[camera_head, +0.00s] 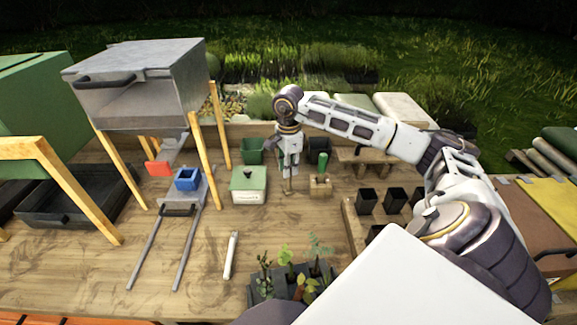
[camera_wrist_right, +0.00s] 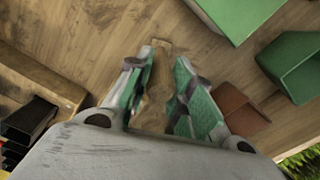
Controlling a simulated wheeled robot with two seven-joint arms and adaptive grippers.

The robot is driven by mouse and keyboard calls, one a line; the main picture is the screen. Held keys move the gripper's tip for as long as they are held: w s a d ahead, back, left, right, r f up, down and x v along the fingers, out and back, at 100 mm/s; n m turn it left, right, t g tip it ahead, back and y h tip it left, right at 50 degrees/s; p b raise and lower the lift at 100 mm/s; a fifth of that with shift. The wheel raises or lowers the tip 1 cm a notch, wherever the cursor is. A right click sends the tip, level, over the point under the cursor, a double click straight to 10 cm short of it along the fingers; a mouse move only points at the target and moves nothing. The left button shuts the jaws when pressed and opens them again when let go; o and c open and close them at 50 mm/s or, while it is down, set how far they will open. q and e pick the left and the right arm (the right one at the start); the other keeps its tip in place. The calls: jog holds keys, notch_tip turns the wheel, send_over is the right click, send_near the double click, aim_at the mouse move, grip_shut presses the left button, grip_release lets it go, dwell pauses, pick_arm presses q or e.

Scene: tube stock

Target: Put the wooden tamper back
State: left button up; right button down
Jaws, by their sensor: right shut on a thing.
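In the right wrist view the tamper (camera_wrist_right: 156,88) lies between the two green-padded fingers (camera_wrist_right: 158,80). I cannot tell whether its lower end touches the table. My left gripper is not in view.
The green-lidded tin (camera_head: 249,184) stands left of the gripper; green pots (camera_head: 251,150) stand behind. A wooden tray with black pots (camera_head: 367,201) is on the right. Seedlings (camera_head: 287,262) and a white stick (camera_head: 230,254) are in front. The tabletop before the gripper is clear.

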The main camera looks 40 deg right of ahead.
jog(key=shift+f, duration=0.15)
jog(key=c, duration=1.3)
grip_release()
jog(key=shift+o, duration=0.2)
notch_tip(320, 180, up, 12)
dwell(0.8)
